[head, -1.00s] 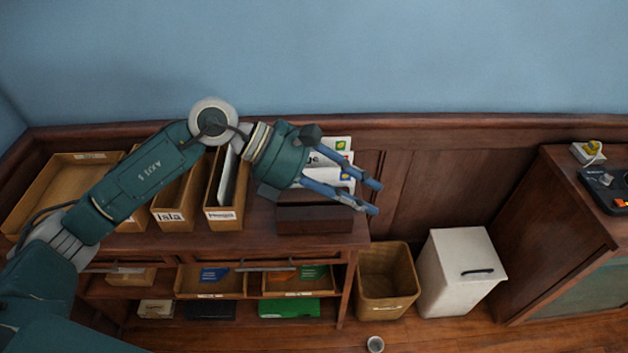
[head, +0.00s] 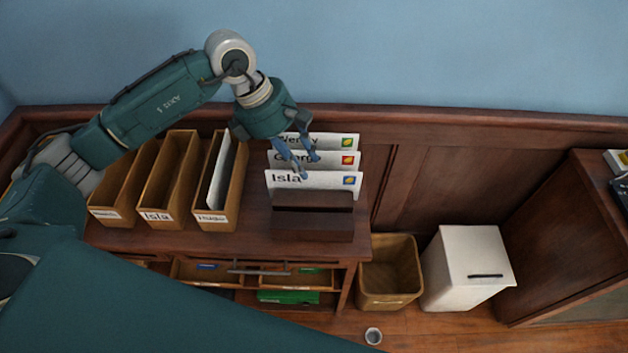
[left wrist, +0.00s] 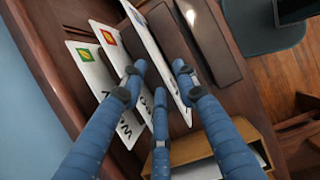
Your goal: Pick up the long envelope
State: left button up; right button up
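Three white envelopes stand upright in a dark wooden rack (head: 313,225) on the cabinet top. The front one reads "Isla" (head: 335,182) with a blue stamp patch, the middle one "George" (head: 335,158) with a red patch, and the back one (head: 340,141) has a green patch. I cannot tell which is the long one. My left gripper (head: 308,163) is open above the rack, its fingers pointing down over the envelopes' left part. In the left wrist view its fingers (left wrist: 160,77) lie apart around the front envelope (left wrist: 153,42). My right gripper is out of view.
Wooden sorting boxes (head: 168,180) stand left of the rack, one labelled "Isla"; the nearest box (head: 228,195) holds papers. A wooden bin (head: 388,275) and white bin (head: 466,265) stand on the floor at right. The wall (head: 450,50) is close behind.

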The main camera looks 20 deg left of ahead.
aim_at(314, 174)
pick_arm(q)
jog(key=shift+w+d+f, duration=0.15)
jog(key=shift+d+f, duration=0.05)
jog(key=shift+f, duration=0.15)
jog(key=p+x, duration=0.2)
jog(key=x, duration=0.3)
jog(key=shift+w+d+p, duration=0.15)
jog(key=shift+p, duration=0.25)
jog(key=shift+f, duration=0.15)
jog(key=shift+w, duration=0.1)
grip_shut()
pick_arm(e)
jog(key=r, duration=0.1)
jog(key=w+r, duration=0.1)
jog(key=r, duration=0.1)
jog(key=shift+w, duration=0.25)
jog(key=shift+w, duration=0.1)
